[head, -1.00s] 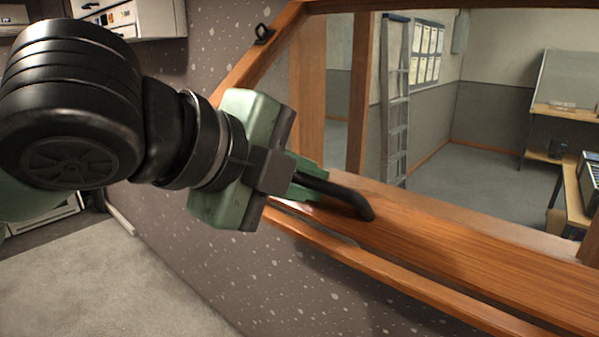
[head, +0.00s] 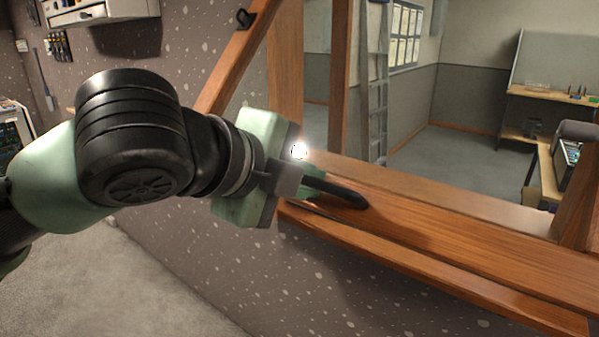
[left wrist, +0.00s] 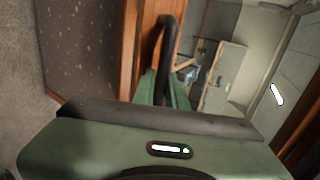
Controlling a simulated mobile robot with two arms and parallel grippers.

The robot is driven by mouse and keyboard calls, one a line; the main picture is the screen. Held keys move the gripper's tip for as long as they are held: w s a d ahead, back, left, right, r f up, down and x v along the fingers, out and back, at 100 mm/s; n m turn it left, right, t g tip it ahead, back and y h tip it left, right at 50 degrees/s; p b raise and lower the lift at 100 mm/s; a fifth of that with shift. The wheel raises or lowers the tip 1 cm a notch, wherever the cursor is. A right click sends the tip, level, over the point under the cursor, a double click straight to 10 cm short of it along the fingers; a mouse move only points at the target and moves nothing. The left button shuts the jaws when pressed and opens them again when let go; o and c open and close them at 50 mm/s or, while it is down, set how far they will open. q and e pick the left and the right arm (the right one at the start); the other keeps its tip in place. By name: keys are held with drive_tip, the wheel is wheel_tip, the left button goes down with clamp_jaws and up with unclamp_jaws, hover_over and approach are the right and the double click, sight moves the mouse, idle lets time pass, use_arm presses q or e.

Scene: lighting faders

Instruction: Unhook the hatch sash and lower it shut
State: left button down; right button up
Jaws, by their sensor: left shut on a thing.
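My left gripper (head: 318,186) is shut on a black curved bar (head: 346,195) beside the wooden hatch frame. The bar's free end hangs over a broad orange-brown plank (head: 450,227); I cannot tell if it touches the wood. In the left wrist view the black bar (left wrist: 166,45) rises from between the green fingers. A slanted wooden side piece (head: 232,68) runs up behind the gripper, with a small black metal fitting (head: 245,18) near its top. Which wood belongs to the sash is unclear. The gripper hides the frame's lower left corner. My right gripper is out of view.
A narrow wooden rail (head: 430,270) runs along the near side of the plank. Speckled wall (head: 230,275) lies below and left. Through the opening stand a ladder (head: 375,90) and a desk (head: 548,170). Open floor (head: 75,290) lies at lower left.

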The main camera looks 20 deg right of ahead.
use_arm(q)
drive_tip(key=shift+w+d+f, duration=0.35)
drive_tip(key=shift+d+f, duration=0.2)
drive_tip(key=shift+f, duration=0.25)
drive_tip(key=shift+w+d+f, duration=0.3)
drive_tip(key=shift+d+f, duration=0.2)
drive_tip(key=shift+f, duration=0.3)
drive_tip(key=shift+f+x, duration=0.15)
drive_tip(key=shift+x, duration=0.85)
drive_tip(key=shift+f+x, duration=0.2)
drive_tip(key=shift+x, duration=0.85)
drive_tip(key=shift+s+a, duration=0.1)
drive_tip(key=shift+a, duration=0.1)
